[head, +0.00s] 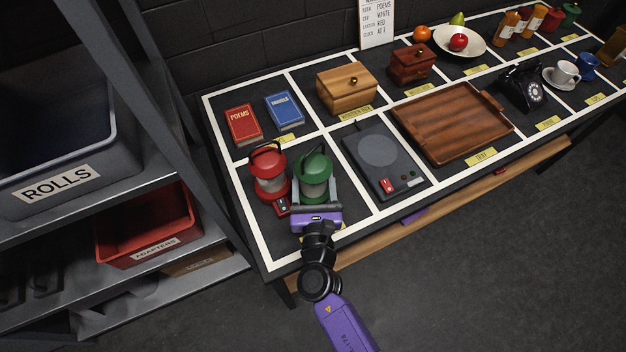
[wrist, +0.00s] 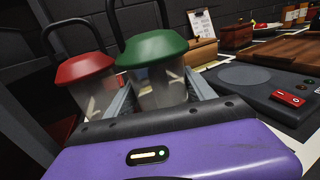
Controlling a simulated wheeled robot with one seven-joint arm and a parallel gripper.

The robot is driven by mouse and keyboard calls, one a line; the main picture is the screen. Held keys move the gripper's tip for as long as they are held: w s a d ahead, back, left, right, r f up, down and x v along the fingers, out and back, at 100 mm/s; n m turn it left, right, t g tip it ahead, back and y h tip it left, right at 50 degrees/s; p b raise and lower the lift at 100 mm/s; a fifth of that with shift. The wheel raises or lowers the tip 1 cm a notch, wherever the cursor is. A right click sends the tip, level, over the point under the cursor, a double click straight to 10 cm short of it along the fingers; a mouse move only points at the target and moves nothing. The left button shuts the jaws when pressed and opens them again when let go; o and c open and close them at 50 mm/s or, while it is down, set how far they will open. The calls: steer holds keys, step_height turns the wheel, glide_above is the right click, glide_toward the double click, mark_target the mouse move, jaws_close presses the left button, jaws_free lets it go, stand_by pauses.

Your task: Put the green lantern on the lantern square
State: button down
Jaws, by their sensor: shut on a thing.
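The green lantern (head: 315,172) stands upright at the front left of the table, next to the red lantern (head: 269,172). My gripper (head: 316,192) is shut on the green lantern, with one finger on each side of its clear body. In the wrist view the green lantern (wrist: 154,70) sits between the fingers, and the red lantern (wrist: 86,80) is just left of them. Both lanterns are within the same white-outlined square (head: 256,222), whose label is mostly hidden by my gripper. I cannot tell whether the green lantern's base touches the table.
A dark device with a round plate (head: 384,160) is right of the lanterns. Two books (head: 243,124) lie behind. Shelves with bins (head: 60,180) stand left. A wooden tray (head: 452,122) is farther right.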

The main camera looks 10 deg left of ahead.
steer(key=shift+f, duration=0.1)
steer(key=shift+f, duration=0.15)
steer(key=shift+c, duration=1.6)
jaws_free()
steer(key=shift+s, duration=0.1)
steer(key=b+v, duration=0.1)
steer(key=v, duration=1)
steer(key=shift+s, duration=0.4)
